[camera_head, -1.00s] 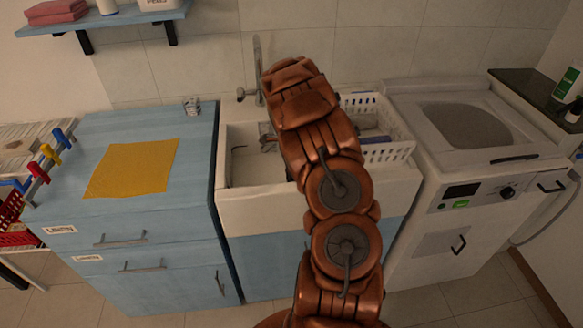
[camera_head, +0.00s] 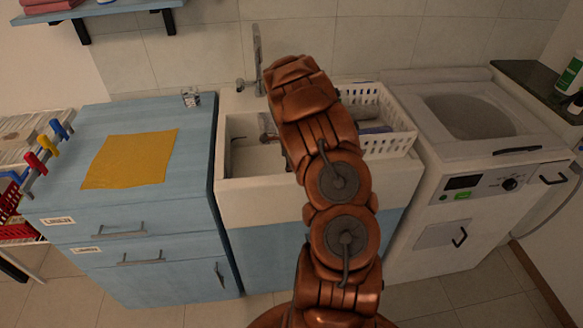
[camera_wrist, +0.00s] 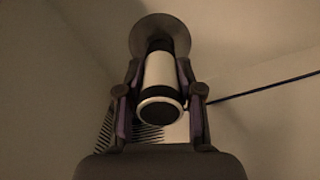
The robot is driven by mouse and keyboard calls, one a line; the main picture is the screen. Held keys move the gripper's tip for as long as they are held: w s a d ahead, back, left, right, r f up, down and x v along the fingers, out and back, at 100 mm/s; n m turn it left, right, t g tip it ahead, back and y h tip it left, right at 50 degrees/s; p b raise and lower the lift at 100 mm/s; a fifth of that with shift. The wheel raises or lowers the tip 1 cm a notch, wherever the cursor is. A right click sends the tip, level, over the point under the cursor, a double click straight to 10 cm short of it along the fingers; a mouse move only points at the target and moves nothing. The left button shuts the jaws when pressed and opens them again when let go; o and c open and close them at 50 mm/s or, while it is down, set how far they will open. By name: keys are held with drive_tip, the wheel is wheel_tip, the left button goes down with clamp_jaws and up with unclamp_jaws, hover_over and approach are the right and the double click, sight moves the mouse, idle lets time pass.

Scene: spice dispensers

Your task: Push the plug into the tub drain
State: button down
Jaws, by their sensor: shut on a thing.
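In the wrist view, my gripper (camera_wrist: 160,108) is shut on a pale cylinder with dark bands, which looks like the plug (camera_wrist: 158,72). Its far end meets a wide, round, dark disc (camera_wrist: 150,30); I cannot tell whether the disc is part of it. In the head view, the white tub (camera_head: 245,160) lies in front of the tap, and my arm reaches over it. My arm hides much of the tub's inside, and the plug cannot be made out there. I cannot see the drain clearly in either view.
A white slotted basket (camera_head: 390,142) sits at the tub's right side. The tap (camera_head: 258,60) stands behind the tub. A blue cabinet (camera_head: 150,215) with a yellow cloth (camera_head: 130,160) is on the left, a washing machine (camera_head: 460,185) on the right. A dark blue cord (camera_wrist: 262,88) crosses the wrist view.

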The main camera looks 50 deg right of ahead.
drive_tip(key=shift+f+b, duration=0.9)
drive_tip(key=shift+f, duration=0.6)
drive_tip(key=c, duration=0.7)
unclamp_jaws()
wheel_tip(320, 180, up, 12)
drive_tip(key=shift+r, duration=0.1)
